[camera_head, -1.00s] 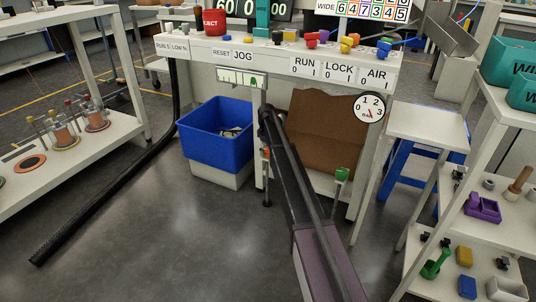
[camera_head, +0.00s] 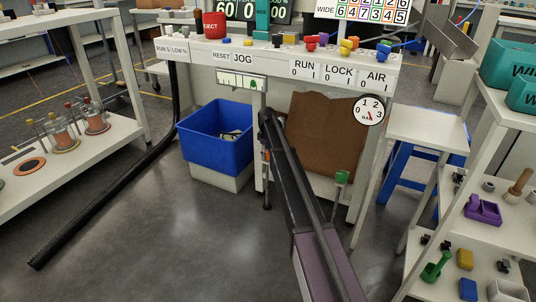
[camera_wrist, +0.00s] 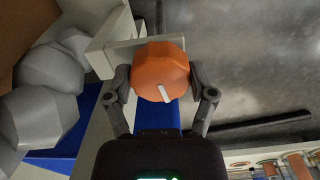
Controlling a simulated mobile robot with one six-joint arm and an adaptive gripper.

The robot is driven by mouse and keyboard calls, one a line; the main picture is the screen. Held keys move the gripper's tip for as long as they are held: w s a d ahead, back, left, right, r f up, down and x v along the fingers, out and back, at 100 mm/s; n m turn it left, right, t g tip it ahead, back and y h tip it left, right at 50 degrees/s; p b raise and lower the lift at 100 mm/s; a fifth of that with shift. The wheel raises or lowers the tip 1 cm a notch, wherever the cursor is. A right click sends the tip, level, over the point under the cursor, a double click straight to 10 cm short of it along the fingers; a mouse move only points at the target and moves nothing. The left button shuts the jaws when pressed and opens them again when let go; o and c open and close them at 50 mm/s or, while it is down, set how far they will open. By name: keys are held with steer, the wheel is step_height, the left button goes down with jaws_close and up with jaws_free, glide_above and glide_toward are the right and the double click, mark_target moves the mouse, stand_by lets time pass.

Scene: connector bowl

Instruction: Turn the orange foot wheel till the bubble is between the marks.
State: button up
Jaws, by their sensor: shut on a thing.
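The orange foot wheel (camera_wrist: 158,69) is faceted and has a white line on its face. In the wrist view my gripper (camera_wrist: 160,82) is shut on it, one finger on each side. In the head view only a sliver of the wheel (camera_head: 267,155) shows beside my dark arm, on a leg of the bench. The level (camera_head: 241,80) is a pale green window with dark marks under the bench's front edge. It is too small to tell where the bubble stands against the marks.
A blue bin (camera_head: 217,135) stands left of my arm under the bench. A brown board (camera_head: 322,135) and a green-topped post (camera_head: 341,179) are to the right. Grey rounded lumps (camera_wrist: 48,85) lie left of the wheel in the wrist view.

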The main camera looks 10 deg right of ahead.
steer(key=shift+m, duration=0.3)
steer(key=m, duration=0.6)
steer(key=shift+a, duration=0.15)
steer(key=m, duration=1.2)
steer(key=shift+m, duration=0.4)
steer(key=m, duration=0.5)
steer(key=shift+s+d, duration=0.1)
steer(key=shift+d, duration=0.15)
steer(key=o, duration=0.9)
steer(key=shift+o, duration=0.8)
